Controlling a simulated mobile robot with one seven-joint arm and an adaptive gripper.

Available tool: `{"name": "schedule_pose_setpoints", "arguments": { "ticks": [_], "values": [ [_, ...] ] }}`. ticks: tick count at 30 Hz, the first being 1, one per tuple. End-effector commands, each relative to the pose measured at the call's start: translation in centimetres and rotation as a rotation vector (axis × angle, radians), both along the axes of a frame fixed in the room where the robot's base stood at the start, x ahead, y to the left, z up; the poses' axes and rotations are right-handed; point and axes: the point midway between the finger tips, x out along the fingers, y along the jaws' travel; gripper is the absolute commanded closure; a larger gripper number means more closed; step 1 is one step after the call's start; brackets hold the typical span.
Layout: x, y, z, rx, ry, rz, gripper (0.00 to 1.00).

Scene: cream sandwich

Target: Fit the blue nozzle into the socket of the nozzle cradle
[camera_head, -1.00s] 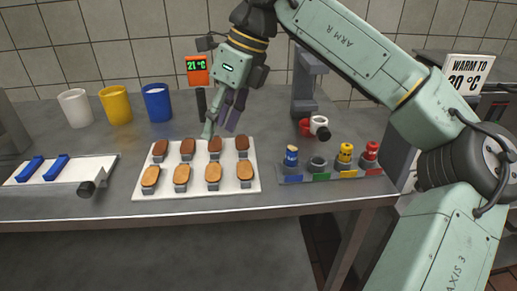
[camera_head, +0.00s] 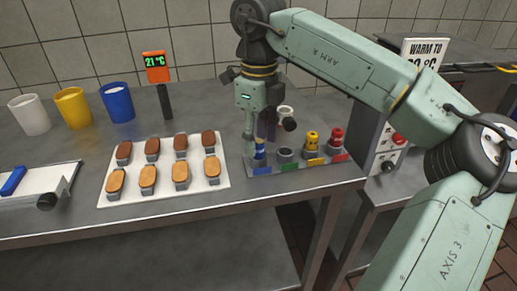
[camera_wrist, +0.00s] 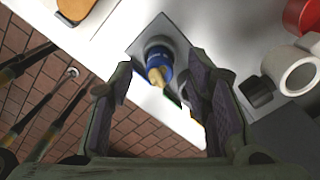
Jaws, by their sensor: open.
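The blue nozzle (camera_head: 259,151) stands upright in the left slot of a grey rack (camera_head: 302,165) with coloured labels. In the wrist view the blue nozzle (camera_wrist: 158,56) has a tan tip and lies ahead of and between my fingers. My gripper (camera_head: 259,138) is open, pointing down just over the blue nozzle. Its fingers (camera_wrist: 165,85) do not visibly close on it; whether they touch it I cannot tell. Beside the blue nozzle the rack has an open grey socket (camera_head: 285,154). Which part is the nozzle cradle is not marked.
Yellow (camera_head: 311,141) and red (camera_head: 336,138) nozzles stand to the right in the rack. A white ring-shaped part (camera_wrist: 292,70) lies close behind the rack. A white tray (camera_head: 197,190) of brown and tan pieces is to the left. The table's front edge is close.

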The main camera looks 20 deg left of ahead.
Motion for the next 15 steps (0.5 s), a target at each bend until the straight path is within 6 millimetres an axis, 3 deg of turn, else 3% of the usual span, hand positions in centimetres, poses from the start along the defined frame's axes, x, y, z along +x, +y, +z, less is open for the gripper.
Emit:
{"name": "schedule_pose_setpoints", "arguments": {
  "ticks": [4, 11, 15],
  "values": [
    [-0.1, 0.0, -1.4, 0.0, 0.0, 0.001, 0.56],
    [-0.1, 0.1, -1.6, 0.001, -0.001, 0.001, 0.56],
    [-0.1, 0.1, -1.6, 0.001, -0.001, 0.001, 0.64]
  ]
}}
